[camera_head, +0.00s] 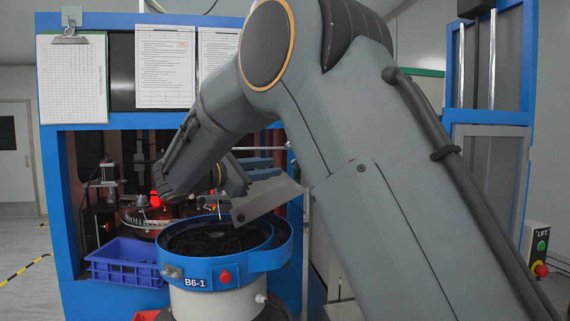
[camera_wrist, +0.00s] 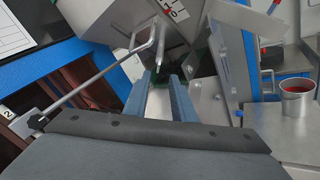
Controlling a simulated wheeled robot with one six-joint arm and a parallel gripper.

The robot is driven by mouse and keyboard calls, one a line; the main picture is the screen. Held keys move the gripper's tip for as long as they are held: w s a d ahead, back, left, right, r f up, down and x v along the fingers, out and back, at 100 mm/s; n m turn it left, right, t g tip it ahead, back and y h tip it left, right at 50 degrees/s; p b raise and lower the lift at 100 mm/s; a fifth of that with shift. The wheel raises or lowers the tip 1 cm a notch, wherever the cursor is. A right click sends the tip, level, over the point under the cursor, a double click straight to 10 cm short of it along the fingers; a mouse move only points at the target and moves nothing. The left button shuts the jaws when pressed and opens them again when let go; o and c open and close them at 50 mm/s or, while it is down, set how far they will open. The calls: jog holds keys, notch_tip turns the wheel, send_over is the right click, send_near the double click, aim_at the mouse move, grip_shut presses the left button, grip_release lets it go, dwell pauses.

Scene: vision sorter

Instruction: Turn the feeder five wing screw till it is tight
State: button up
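My gripper (camera_wrist: 162,80) shows in the wrist view as two blue-grey fingers that stand apart, with a visible gap and nothing clearly held. Just beyond the tips are a bent metal rod (camera_wrist: 92,80) and a pale upright metal piece (camera_wrist: 160,48), below a grey box (camera_wrist: 115,22) with a partly cut-off red-marked label. I cannot make out a wing screw or a feeder marked five.
A blue-rimmed bowl feeder (camera_head: 207,284) marked B6-1 stands in front, with a blue crate (camera_head: 122,262) at its left. A blue-framed machine (camera_head: 62,190) is behind. A metal cup (camera_wrist: 297,95) stands at the right in the wrist view. Floor at far left is clear.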

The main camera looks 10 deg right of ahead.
jog(key=p+x, duration=0.3)
jog(key=x, duration=0.3)
jog(key=shift+w+d+r, duration=0.1)
jog(key=shift+w+r, duration=0.05)
jog(key=shift+x, duration=0.85)
grip_shut()
